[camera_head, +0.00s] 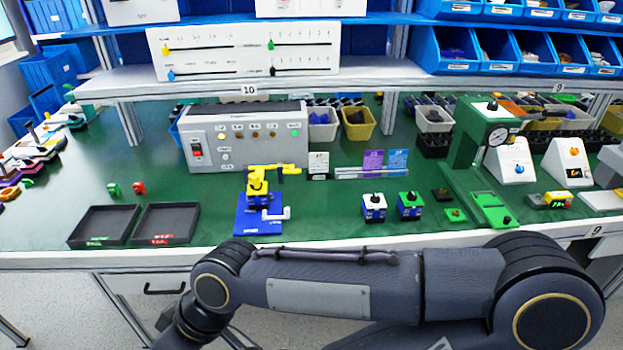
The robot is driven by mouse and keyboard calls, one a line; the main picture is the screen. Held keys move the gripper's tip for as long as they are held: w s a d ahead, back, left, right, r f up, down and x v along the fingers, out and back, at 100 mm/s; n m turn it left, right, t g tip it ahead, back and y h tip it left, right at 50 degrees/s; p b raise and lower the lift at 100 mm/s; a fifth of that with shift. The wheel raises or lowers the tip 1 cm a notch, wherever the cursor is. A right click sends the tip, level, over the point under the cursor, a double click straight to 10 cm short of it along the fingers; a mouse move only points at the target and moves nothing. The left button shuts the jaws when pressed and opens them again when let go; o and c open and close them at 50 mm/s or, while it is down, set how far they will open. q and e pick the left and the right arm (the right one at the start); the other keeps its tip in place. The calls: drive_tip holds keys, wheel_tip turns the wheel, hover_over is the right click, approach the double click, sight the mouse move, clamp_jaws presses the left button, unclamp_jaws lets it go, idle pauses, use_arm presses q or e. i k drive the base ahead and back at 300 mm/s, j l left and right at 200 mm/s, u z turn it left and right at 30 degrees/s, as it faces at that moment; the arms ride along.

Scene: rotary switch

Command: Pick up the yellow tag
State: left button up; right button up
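I cannot make out a separate yellow tag in the head view. A small rack (352,174) on the green bench holds a purple tag (373,162) and a blue tag (397,161), both upright. Its left part shows no tag. A white tag-like piece (318,165) stands just left of the rack. Neither of my grippers shows. One of my dark arms crosses the bottom of the view, in front of the bench edge, and its far end drops out of view at lower left.
A yellow fixture on a blue base (258,222) stands left of the rack. Two dark trays (167,222) lie at the left. Two small knob blocks (374,205) (410,206) stand in front of the rack. A grey control box (243,137) is behind; a green press (471,140) is right.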

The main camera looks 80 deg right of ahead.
sight(254, 179)
drive_tip(key=z, duration=2.15)
drive_tip(key=i+u, duration=0.15)
drive_tip(key=i, duration=0.6)
drive_tip(key=i+l+u, duration=0.15)
drive_tip(key=i, duration=0.65)
